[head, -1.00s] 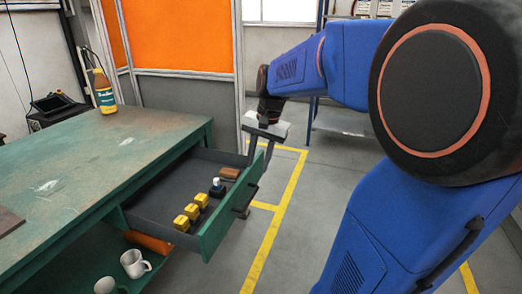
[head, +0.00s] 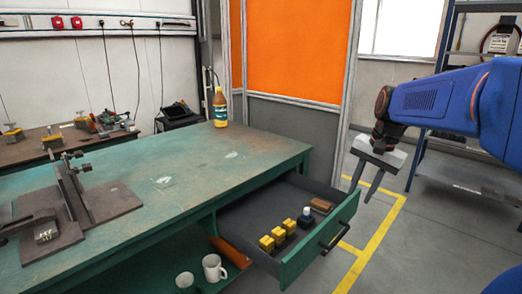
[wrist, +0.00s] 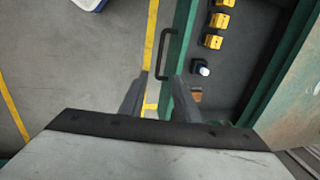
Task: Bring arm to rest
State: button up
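My gripper (head: 364,192) hangs empty to the right of the green workbench's open drawer (head: 330,240), its two fingers apart and pointing down. In the wrist view my gripper (wrist: 157,88) also shows open, with nothing between the fingers. The fingers appear above the drawer front and its dark handle (wrist: 160,55). The arm is bent and holds the gripper out over the floor side of the drawer. I cannot tell the exact height of the gripper above the drawer front.
The drawer holds several yellow blocks (head: 267,244), a white-capped bottle (head: 306,216) and a brown block (head: 321,205). Mugs (head: 213,267) stand on the lower shelf. Floor right of the drawer is clear.

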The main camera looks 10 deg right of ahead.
jog(key=s+a+f+n+t, duration=0.1)
jog(key=s+a+f+n, duration=0.2)
jog(key=s, duration=0.3)
jog(key=s+a+f+n+t, duration=0.1)
jog(key=s+a+f+n, duration=0.2)
jog(key=s, duration=0.3)
jog(key=s+a+f+n+t+h, duration=0.1)
jog(key=s+a+f+n, duration=0.2)
jog(key=s+a+n, duration=0.1)
jog(key=s+a, duration=0.1)
jog(key=s, duration=0.1)
jog(key=shift+s+n, duration=0.3)
jog(key=shift+s, duration=0.05)
